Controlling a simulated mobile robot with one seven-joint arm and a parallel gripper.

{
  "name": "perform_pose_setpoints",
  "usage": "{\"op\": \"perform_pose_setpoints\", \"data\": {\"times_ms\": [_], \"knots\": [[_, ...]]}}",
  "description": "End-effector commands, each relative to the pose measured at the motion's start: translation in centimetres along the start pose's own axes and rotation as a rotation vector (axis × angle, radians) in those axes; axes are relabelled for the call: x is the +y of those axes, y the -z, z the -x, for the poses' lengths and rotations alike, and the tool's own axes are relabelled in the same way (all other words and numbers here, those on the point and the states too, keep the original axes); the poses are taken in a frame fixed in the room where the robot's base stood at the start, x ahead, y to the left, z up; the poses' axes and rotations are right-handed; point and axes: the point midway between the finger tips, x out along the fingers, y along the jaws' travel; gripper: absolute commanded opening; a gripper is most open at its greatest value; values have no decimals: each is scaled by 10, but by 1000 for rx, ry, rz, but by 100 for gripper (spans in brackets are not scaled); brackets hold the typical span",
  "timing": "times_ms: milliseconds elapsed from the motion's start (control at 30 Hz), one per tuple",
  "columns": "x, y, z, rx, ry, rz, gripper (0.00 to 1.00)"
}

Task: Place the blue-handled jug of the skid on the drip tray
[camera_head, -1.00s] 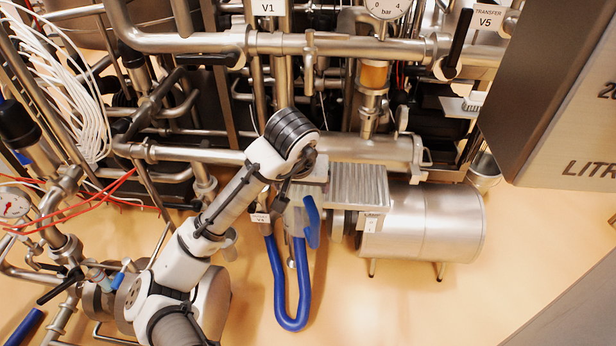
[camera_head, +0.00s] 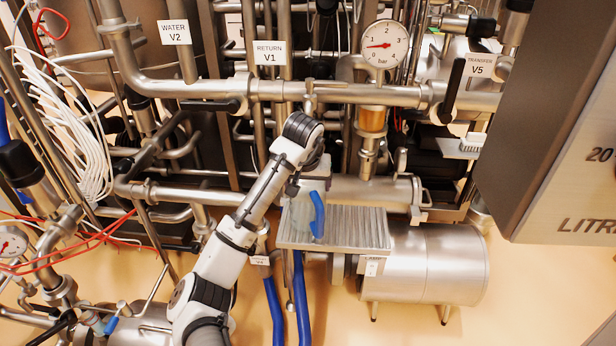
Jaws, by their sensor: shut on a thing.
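The drip tray (camera_head: 362,232) is a ribbed metal plate above the motor cylinder. The jug is over the tray's left half, with its handle in front of the ribs. I cannot tell whether the jug's base touches the tray.
A horizontal pipe (camera_head: 370,190) runs behind the tray. The pressure gauge (camera_head: 384,44) and an amber sight glass (camera_head: 372,119) stand behind it. Blue hoses (camera_head: 302,300) hang below the tray. A large grey hopper panel (camera_head: 560,150) fills the right. The tray's right half is bare.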

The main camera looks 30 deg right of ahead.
Motion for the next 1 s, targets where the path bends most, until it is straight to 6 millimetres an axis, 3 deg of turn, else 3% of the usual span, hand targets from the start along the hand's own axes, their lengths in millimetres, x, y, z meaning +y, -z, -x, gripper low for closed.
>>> {"op": "perform_pose_setpoints", "data": {"times_ms": [133, 600, 633, 767, 1000], "knots": [[0, 20, -6, 0, 1, -1, 44], [1, 16, -12, 1, -2, -1, 44], [1, 16, -12, 1, -1, -1, 85], [0, 16, -12, 1, -1, -1, 100], [0, 16, -10, 1, 0, -1, 100]]}}
